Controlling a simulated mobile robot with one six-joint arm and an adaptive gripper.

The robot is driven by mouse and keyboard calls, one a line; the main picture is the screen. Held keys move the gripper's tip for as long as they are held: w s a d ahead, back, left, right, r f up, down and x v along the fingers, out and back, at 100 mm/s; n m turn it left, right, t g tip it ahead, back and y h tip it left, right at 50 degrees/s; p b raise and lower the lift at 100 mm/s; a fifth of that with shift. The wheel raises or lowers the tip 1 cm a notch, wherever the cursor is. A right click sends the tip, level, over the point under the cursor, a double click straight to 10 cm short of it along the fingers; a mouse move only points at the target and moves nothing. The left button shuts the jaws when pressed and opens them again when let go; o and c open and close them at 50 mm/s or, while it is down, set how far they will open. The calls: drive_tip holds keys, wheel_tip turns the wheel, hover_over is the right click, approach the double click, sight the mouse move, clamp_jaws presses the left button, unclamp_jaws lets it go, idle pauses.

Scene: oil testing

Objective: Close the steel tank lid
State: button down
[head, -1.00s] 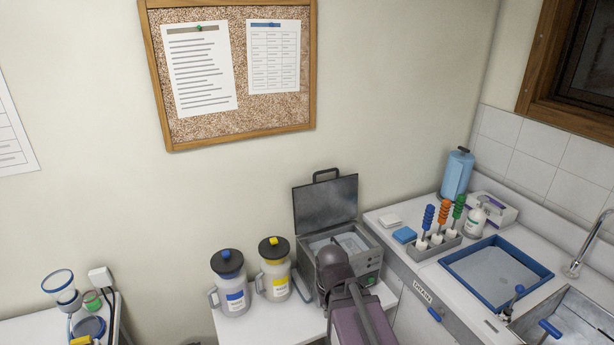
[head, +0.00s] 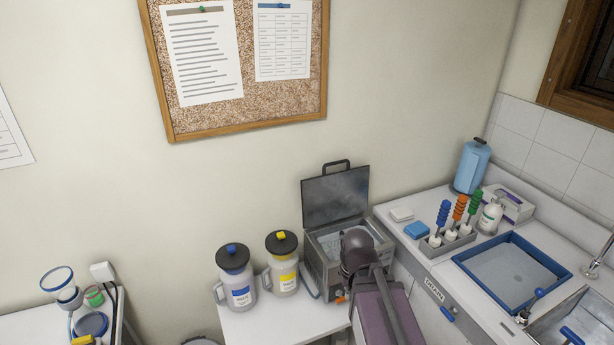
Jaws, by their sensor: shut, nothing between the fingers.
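The steel tank (head: 322,276) stands on a white table against the wall. Its lid (head: 336,196) is open, raised nearly upright at the back, with a dark handle (head: 336,166) on its top edge. My arm reaches in from the bottom of the head view, and its dark wrist covers the front right part of the tank. My gripper's fingers are hidden behind my own arm, so their exact place relative to the lid does not show.
Two jugs, one with a blue label (head: 237,277) and one with a yellow label (head: 283,264), stand just left of the tank. A counter on the right holds a brush rack (head: 450,244), a blue-rimmed tray (head: 553,264) and a sink. The wall is close behind the lid.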

sight(309, 175)
drive_tip(key=w+a+r+n+t+p, duration=0.1)
drive_tip(key=w+r+p, duration=0.4)
drive_tip(key=w, duration=0.7)
drive_tip(key=w+a+r+n+t+y+p, duration=0.1)
drive_tip(key=w+r+p, duration=0.5)
drive_tip(key=w, duration=0.7)
drive_tip(key=w+a+r+n+t+y+p, duration=0.1)
drive_tip(key=w+a+r+t+p, duration=0.2)
drive_tip(key=w+r+p, duration=0.3)
drive_tip(key=w+r+t, duration=0.1)
drive_tip(key=w+r, duration=0.2)
drive_tip(key=w, duration=0.3)
drive_tip(key=shift+w+a+n, duration=0.25)
drive_tip(key=shift+a+n, duration=0.05)
drive_tip(key=shift+f, duration=0.15)
drive_tip(key=b+x, duration=0.8)
drive_tip(key=x, duration=0.1)
drive_tip(key=shift+w+f, duration=0.2)
drive_tip(key=shift+w, duration=0.05)
drive_tip(key=shift+d+b, duration=0.1)
drive_tip(key=shift+b, duration=0.2)
